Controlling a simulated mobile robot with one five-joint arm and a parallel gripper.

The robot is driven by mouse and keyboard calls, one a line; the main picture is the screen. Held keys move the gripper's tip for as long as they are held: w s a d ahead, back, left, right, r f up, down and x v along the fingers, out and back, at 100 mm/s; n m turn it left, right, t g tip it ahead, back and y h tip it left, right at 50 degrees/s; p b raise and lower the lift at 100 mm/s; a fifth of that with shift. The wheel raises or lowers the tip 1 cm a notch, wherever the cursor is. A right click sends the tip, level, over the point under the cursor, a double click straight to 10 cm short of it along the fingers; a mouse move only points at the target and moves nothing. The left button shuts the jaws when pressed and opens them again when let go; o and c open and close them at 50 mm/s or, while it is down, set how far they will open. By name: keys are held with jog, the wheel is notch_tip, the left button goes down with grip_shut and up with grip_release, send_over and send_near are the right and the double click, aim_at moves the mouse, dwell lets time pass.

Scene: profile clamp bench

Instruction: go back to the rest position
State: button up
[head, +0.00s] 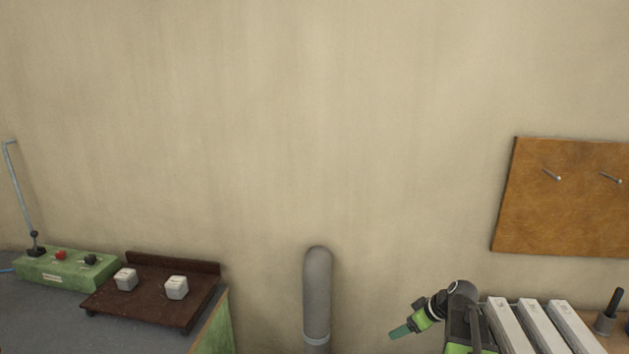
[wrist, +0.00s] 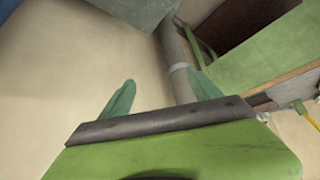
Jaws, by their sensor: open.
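My gripper (head: 400,331) shows at the lower right of the head view, pointing left and slightly down in front of the bare wall. Its two teal fingers also show in the wrist view (wrist: 161,78), spread apart with nothing between them. My folded green and black arm stands just right of it in the head view, cut off by the bottom edge.
A grey pipe (head: 317,295) stands left of my gripper, apart from it. At far left are a brown tray (head: 150,306) with two white blocks and a green control box (head: 66,270). Pale bars (head: 540,325) lie right of my arm, below a brown board (head: 565,215).

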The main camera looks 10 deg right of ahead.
jog(key=s+a+f+g+h, duration=0.1)
jog(key=s+a+f+g, duration=0.1)
jog(key=a, duration=1.1)
jog(key=s+a+f+g, duration=0.1)
jog(key=s+a+g, duration=0.15)
jog(key=a, duration=1.05)
jog(key=s+d+f+m+g+h, duration=0.1)
jog(key=s+d+m+h, duration=0.2)
jog(key=s+m, duration=0.2)
jog(key=shift+d+m, duration=0.2)
jog(key=shift+m, duration=0.4)
